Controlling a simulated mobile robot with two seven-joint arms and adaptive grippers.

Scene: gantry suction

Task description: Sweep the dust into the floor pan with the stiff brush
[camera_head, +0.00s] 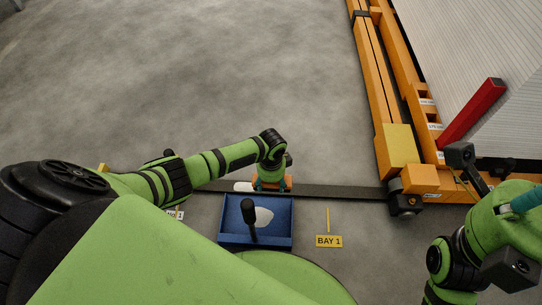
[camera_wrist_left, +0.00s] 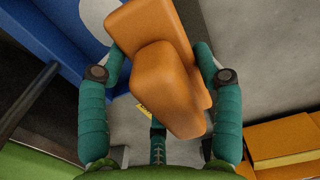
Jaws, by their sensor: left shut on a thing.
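The orange stiff brush (camera_head: 286,181) is in my left gripper (camera_head: 271,184), just beyond the far edge of the blue floor pan (camera_head: 226,238). In the left wrist view the green fingers of my left gripper (camera_wrist_left: 161,75) are on both sides of the orange brush (camera_wrist_left: 165,85). Pale dust (camera_head: 264,216) lies in the pan, behind its upright black handle (camera_head: 249,218). A small pale patch (camera_head: 243,186) shows on the floor left of the brush. The brush's underside is hidden. A teal finger of my right gripper (camera_head: 526,199) shows at the right edge; its opening is unclear.
A dark floor strip (camera_head: 340,191) runs behind the pan. A yellow BAY 1 label (camera_head: 329,241) lies right of the pan. An orange gantry frame (camera_head: 378,90) with a red bar (camera_head: 474,113) stands at the right. The grey floor beyond is clear.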

